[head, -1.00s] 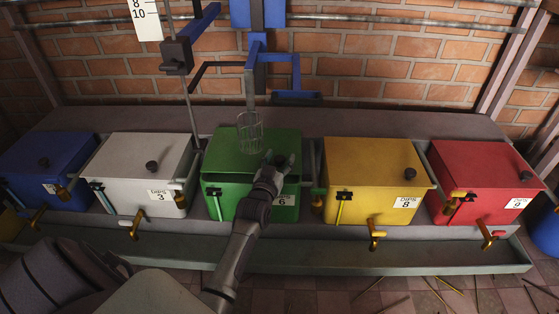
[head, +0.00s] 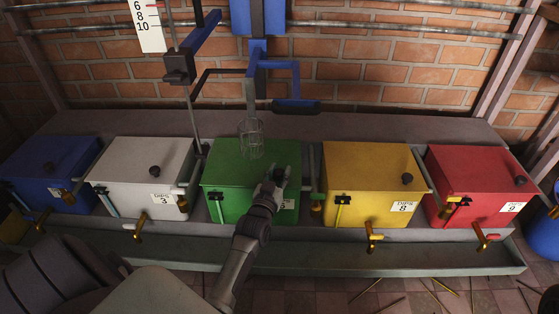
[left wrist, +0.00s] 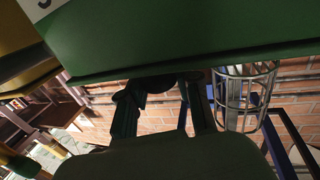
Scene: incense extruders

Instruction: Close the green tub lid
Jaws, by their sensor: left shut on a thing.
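The green tub (head: 232,207) stands in the middle of the row. Its green lid (head: 228,165) lies level on it, with no gap showing along the front edge. My left gripper (head: 277,177) is at the lid's right side, shut on the dark lid knob, which the fingers mostly cover. In the left wrist view my left gripper (left wrist: 163,97) has its dark fingers around the knob, with the green lid (left wrist: 180,50) filling the top of the picture. My right gripper is not in view.
A wire basket (head: 250,140) hangs just over the lid's back on a blue frame. A white tub (head: 140,165) stands to the left and a yellow tub (head: 368,180) to the right, with a blue tub and a red tub (head: 475,180) at the ends. Taps stick out in front.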

